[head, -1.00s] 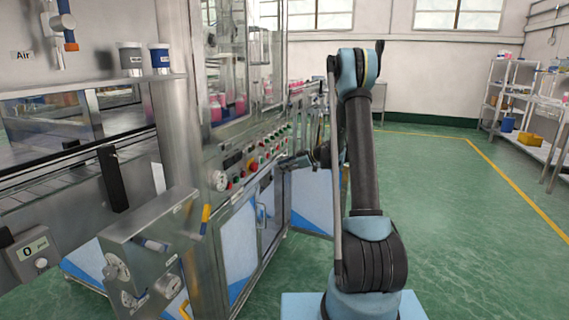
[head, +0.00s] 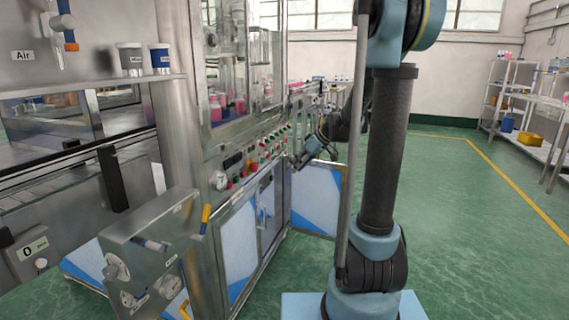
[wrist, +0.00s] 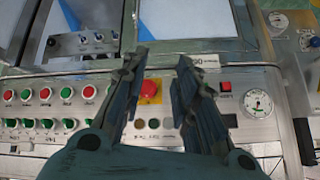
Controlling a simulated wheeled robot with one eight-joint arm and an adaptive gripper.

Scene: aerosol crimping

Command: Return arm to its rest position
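My gripper (head: 299,163) is small in the head view, just right of the control panel (head: 236,168) on the steel crimping machine. In the wrist view my gripper (wrist: 163,58) has its two fingers apart with nothing between the tips. The panel also shows behind the fingers in the wrist view (wrist: 185,83). A red mushroom button (wrist: 149,90) shows between the fingers. I cannot tell the exact gap between gripper and panel, but no contact is visible. My arm stands upright at the right of the machine, its elbow high in the head view.
A blue and white cabinet door (head: 316,199) stands open below my gripper. A metal box with knobs (head: 150,255) juts out at front left. Shelves (head: 520,100) line the right wall. The green floor (head: 470,235) at right is clear.

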